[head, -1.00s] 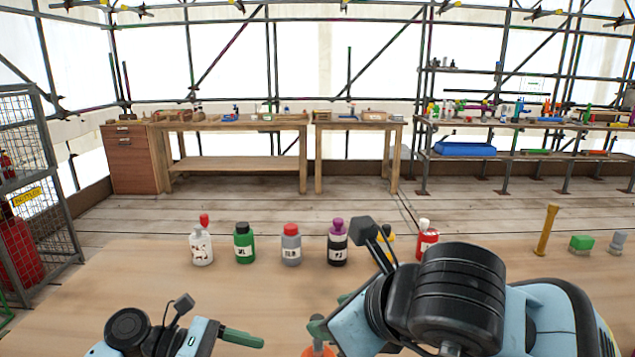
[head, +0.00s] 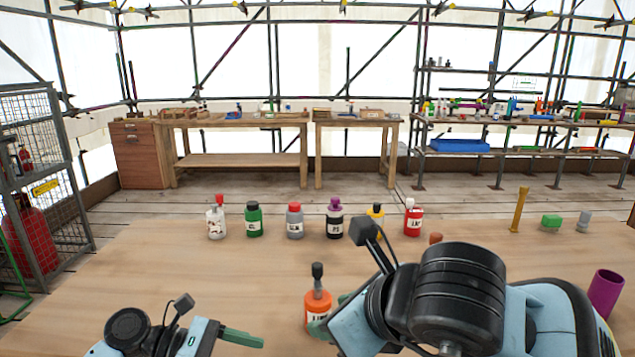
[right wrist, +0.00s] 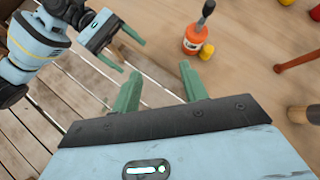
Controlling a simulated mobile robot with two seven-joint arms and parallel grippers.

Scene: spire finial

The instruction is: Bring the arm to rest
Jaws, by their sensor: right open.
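My right gripper (right wrist: 160,86) is open and empty in the right wrist view, its two green fingers well apart. In the head view my right arm hides most of it. An orange bottle (head: 318,306) with a dark stopper stands upright on the table (head: 150,275) by its fingertips. In the right wrist view the orange bottle (right wrist: 196,38) lies beyond the fingers, with clear space between. My left gripper (head: 242,337) is at the lower left of the head view. In the right wrist view the left gripper (right wrist: 121,44) shows two green fingers apart, with nothing between them.
Several bottles stand in a row at the table's far side, including a white one (head: 216,220) and a red one (head: 413,220). A yellow post (head: 519,209), a green block (head: 551,221) and a purple cup (head: 605,291) are at right. The table's left part is clear.

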